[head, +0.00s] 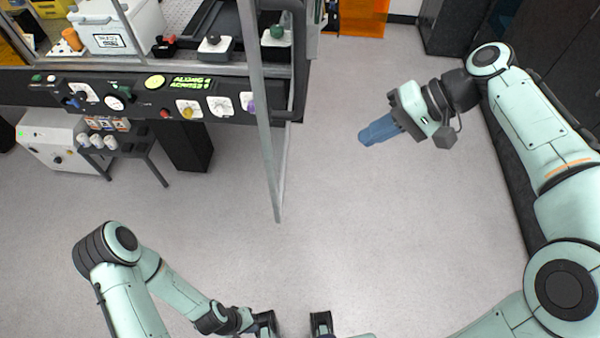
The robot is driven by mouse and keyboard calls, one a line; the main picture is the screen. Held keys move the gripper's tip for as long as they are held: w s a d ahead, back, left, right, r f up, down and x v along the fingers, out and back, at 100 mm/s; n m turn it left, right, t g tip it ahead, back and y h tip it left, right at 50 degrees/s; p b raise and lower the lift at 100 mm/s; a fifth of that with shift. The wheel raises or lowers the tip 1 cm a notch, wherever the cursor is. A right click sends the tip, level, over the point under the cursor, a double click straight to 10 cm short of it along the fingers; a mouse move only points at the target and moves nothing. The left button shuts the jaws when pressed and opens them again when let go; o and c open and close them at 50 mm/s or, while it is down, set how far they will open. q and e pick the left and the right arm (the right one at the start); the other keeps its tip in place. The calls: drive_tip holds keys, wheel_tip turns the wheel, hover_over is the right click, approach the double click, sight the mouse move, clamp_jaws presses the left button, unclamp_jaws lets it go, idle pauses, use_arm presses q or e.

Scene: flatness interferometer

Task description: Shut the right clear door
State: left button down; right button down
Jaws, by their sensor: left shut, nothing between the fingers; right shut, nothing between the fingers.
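The right clear door (264,130) stands open, swung out from the machine's right side over the floor. I see it nearly edge-on, as a thin grey-framed panel whose lower free corner hangs over bare floor. My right gripper (368,136), with blue fingers, is shut and empty. It is to the right of the door, apart from it, with its fingertips pointing left towards the panel.
The machine's black control panel (140,98) with knobs and a green display is at the upper left. A white box (48,140) and a small dark stand (125,150) are below it. A dark cabinet (560,70) is at the far right. The middle floor is clear.

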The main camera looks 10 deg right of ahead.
drive_tip(key=a+f, duration=0.3)
drive_tip(key=a, duration=0.8)
drive_tip(key=shift+a+f+n+b, duration=0.2)
drive_tip(key=shift+f+n+b, duration=0.1)
drive_tip(key=shift+f+b, duration=0.15)
